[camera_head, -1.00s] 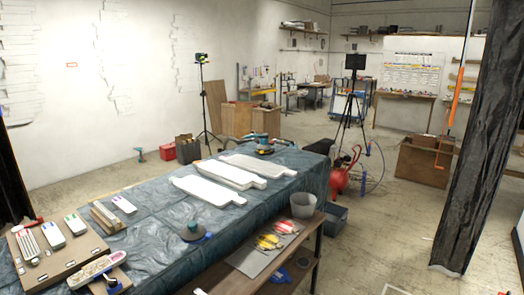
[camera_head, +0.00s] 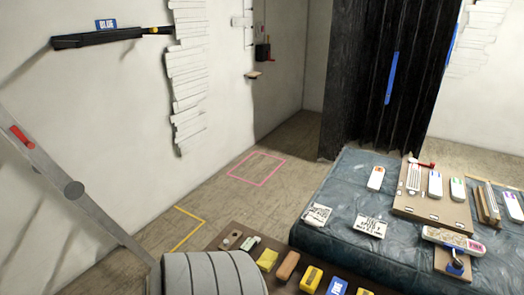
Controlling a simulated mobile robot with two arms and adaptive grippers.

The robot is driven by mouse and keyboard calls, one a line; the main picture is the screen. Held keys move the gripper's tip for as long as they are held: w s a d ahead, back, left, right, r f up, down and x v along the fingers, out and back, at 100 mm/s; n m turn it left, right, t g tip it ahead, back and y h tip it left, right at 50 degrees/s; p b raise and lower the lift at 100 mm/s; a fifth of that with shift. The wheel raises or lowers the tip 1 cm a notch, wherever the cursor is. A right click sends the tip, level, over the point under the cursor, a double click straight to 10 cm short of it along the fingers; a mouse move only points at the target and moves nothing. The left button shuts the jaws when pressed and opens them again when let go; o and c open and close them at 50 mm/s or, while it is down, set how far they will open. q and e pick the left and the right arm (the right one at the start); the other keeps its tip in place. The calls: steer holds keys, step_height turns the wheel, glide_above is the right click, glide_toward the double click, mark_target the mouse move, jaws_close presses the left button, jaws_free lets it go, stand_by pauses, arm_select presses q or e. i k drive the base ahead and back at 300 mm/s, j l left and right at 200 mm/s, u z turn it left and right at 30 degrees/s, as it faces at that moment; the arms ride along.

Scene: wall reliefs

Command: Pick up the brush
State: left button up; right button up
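I cannot make out a brush for certain. A brown block (camera_head: 288,265) lies in a row of small items on a low wooden board or shelf (camera_head: 232,232) at the bottom; I cannot tell if it is a brush. A small red item (camera_head: 420,163) lies at the back of the covered table (camera_head: 335,225), too small to identify. Neither of my grippers is in view.
The table holds a brown board (camera_head: 440,207), cards, white blocks and a pale tray (camera_head: 453,240). A black wall ledge (camera_head: 97,38) is upper left. Floor around the pink outline (camera_head: 257,168) is clear.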

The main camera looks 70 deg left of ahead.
mark_target(284, 273)
steer(key=u, duration=1.95)
